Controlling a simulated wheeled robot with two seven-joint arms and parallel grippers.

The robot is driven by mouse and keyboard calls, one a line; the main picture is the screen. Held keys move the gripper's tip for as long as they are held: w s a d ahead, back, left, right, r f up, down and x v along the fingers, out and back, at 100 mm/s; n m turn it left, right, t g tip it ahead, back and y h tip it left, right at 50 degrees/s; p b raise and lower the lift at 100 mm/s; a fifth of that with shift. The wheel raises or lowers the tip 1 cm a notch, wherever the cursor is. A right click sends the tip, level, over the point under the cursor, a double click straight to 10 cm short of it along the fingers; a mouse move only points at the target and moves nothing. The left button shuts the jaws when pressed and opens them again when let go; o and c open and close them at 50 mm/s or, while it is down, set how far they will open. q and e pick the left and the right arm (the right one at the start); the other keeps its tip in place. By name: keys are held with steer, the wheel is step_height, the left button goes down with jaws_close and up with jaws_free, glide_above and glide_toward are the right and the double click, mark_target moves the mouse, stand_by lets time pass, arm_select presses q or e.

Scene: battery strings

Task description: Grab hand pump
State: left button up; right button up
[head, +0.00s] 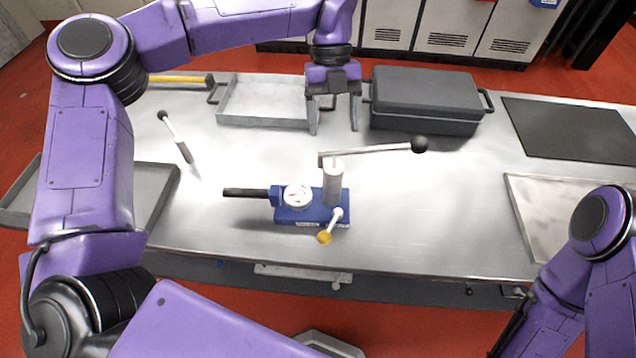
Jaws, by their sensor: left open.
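The hand pump (311,207) stands upright on the metal bench near its front middle. It has a blue base, a round white gauge, a grey cylinder, a long lever with a black ball knob pointing right, and a black hose end or handle pointing left. My left gripper (333,130) is open and empty, fingers pointing down. It appears behind and above the pump, between the grey tray and the dark case, apart from the pump. My right arm shows at the lower right, but its gripper is out of view.
A shallow grey tray (262,119) and a closed dark case (425,90) stand at the back. A black mat (575,128) and another tray (515,200) lie right. A loose lever tool (176,138) and a dark-rimmed tray (168,200) are left. Bench around the pump is clear.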

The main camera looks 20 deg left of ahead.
mark_target(333, 163)
arm_select(q)
steer(key=s+f, duration=0.1)
steer(key=f, duration=0.1)
steer(key=s+f, duration=0.1)
steer(key=shift+s+d+f+p, duration=0.25)
steer(key=shift+s+d+p, duration=0.05)
steer(key=shift+p, duration=0.1)
steer(key=x, duration=0.1)
steer(key=p+x, duration=0.1)
steer(key=x, duration=0.1)
steer(key=p+x, duration=0.1)
steer(key=x, duration=0.1)
steer(key=shift+w+f, duration=0.15)
steer(key=shift+w, duration=0.15)
steer(key=shift+s+d+f, duration=0.1)
steer(key=shift+s+f, duration=0.1)
steer(key=shift+f, duration=0.1)
jaws_close()
steer(key=shift+w+r, duration=0.1)
steer(key=shift+w, duration=0.05)
